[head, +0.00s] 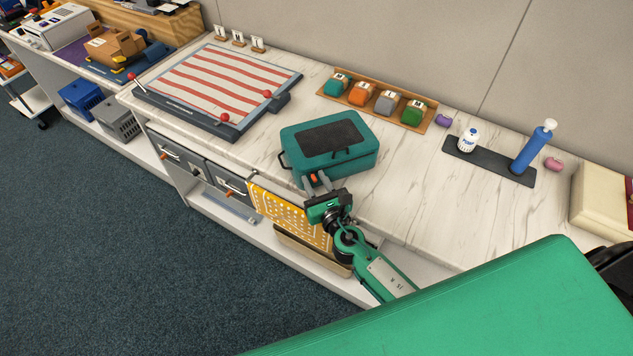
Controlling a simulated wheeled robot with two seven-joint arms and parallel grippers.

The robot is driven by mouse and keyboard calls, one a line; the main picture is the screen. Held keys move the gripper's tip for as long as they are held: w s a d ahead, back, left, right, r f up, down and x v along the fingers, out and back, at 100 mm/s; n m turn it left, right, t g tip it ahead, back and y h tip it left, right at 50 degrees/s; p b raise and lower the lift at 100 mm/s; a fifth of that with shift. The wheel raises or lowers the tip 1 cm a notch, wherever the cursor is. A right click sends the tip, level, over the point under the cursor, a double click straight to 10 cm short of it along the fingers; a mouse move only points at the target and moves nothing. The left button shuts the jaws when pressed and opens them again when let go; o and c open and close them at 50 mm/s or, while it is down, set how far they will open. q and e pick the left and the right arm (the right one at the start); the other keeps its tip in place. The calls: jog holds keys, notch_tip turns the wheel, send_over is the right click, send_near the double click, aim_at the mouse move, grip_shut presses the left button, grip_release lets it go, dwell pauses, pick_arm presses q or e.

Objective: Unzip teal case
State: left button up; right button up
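I cannot tell whether the fingers touch the tab. My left gripper is not in view.
A striped board (222,82) lies left of the case. Behind it stands a wooden tray (375,98) with several coloured blocks. A dark mat (489,162) with a white bottle (468,141) and a blue pump (533,147) is at right. The counter between is clear.

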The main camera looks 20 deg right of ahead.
jog(key=shift+s, duration=0.1)
jog(key=s+b, duration=0.4)
jog(key=s, duration=0.9)
jog(key=shift+s+d, duration=0.3)
jog(key=shift+d, duration=0.15)
